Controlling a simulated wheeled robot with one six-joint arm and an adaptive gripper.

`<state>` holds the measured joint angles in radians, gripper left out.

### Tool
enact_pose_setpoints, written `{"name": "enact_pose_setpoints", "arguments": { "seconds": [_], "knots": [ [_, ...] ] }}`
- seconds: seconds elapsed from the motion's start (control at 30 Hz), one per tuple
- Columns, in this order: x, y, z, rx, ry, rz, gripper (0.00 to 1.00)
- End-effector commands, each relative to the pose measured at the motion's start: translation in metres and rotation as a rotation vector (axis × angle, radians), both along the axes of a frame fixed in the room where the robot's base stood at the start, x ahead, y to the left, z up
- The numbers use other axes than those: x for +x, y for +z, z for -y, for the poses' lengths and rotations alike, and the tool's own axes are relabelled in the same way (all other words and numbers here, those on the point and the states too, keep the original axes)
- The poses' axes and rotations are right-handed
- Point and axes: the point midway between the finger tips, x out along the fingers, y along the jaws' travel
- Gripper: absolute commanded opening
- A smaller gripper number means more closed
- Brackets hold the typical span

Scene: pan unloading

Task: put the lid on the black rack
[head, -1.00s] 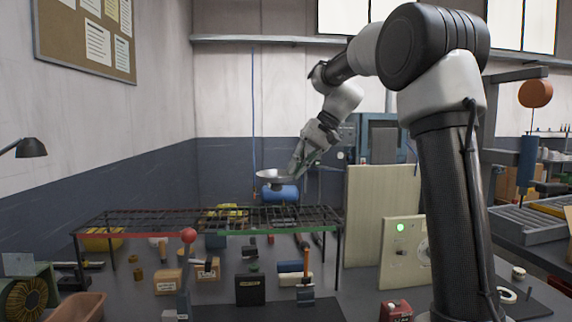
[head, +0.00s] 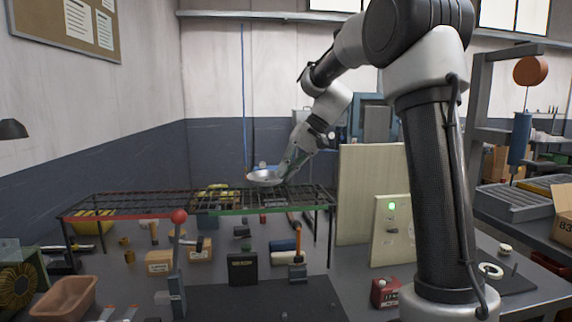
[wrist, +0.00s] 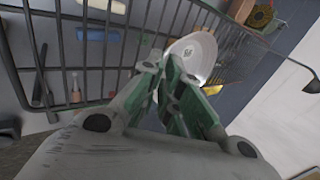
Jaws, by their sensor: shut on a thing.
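The lid (head: 265,178) is a shallow silver disc. My gripper (head: 282,174) is shut on its right edge in the head view. The lid is slightly tilted and sits at or just above the far part of the black rack (head: 150,203); I cannot tell if they touch. In the wrist view the pale lid (wrist: 205,50) lies beyond my gripper's fingertips (wrist: 165,65), partly hidden by them, with the rack's wire bars (wrist: 50,72) around and beneath it. The rack is a long wire shelf with a red and green front edge.
Under the rack stand boxes and tools, including a black box (head: 242,268). A lever with a red ball (head: 179,216) rises before the rack's front edge. A beige panel (head: 372,195) stands to the right. The rack's left part looks clear.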

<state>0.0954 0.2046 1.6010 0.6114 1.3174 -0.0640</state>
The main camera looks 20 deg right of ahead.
Motion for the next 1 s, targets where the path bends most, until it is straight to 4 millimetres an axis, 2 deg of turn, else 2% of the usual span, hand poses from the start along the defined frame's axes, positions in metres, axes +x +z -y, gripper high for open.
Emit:
{"name": "enact_pose_setpoints", "arguments": {
  "seconds": [1.0],
  "knots": [
    [-0.0002,-0.0099,-0.0001,0.0,0.001,-0.001,0.0]
  ]
}}
